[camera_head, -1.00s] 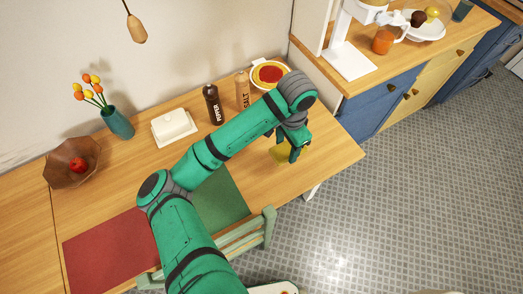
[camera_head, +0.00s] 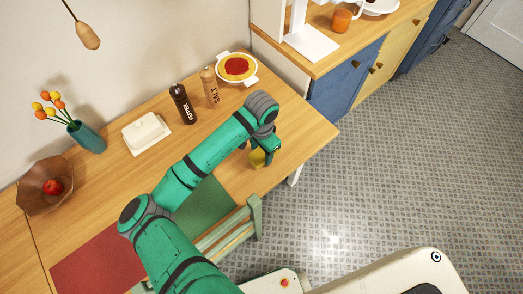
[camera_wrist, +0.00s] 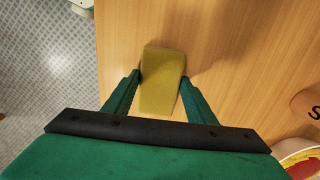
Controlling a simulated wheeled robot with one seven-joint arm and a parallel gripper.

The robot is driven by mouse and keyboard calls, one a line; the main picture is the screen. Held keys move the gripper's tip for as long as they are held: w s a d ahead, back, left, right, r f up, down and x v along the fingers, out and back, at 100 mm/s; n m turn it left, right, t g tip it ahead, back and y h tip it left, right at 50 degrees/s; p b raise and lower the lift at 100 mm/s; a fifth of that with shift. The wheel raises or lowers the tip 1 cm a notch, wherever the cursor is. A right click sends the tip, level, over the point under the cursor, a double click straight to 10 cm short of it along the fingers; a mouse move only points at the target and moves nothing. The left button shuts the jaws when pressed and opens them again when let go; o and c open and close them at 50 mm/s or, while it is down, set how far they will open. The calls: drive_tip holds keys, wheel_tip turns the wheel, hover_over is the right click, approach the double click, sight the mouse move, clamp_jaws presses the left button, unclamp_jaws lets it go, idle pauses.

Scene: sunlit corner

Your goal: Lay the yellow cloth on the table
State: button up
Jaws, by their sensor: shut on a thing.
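The yellow cloth (camera_head: 257,159) is a small folded-looking block at the right end of the wooden table (camera_head: 290,140). My gripper (camera_head: 263,150) is over that end and shut on the cloth. In the wrist view the cloth (camera_wrist: 162,80) sits between the two green fingers of my gripper (camera_wrist: 161,80), with bare wood around it. A soft shadow falls on the wood beside it. I cannot tell whether its underside touches the table. My arm hides part of the table in the head view.
A pepper mill (camera_head: 183,103), salt mill (camera_head: 210,88) and pie dish (camera_head: 237,68) stand along the wall. A butter dish (camera_head: 147,132), vase (camera_head: 86,137) and bowl (camera_head: 45,187) are farther left. A green chair (camera_head: 232,235) stands at the front edge. The right end is mostly clear.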

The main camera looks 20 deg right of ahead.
sight(261, 154)
drive_tip(key=shift+f, duration=0.15)
drive_tip(key=o, duration=1)
drive_tip(key=shift+o, duration=0.2)
wheel_tip(261, 154, up, 12)
drive_tip(key=shift+r, duration=0.2)
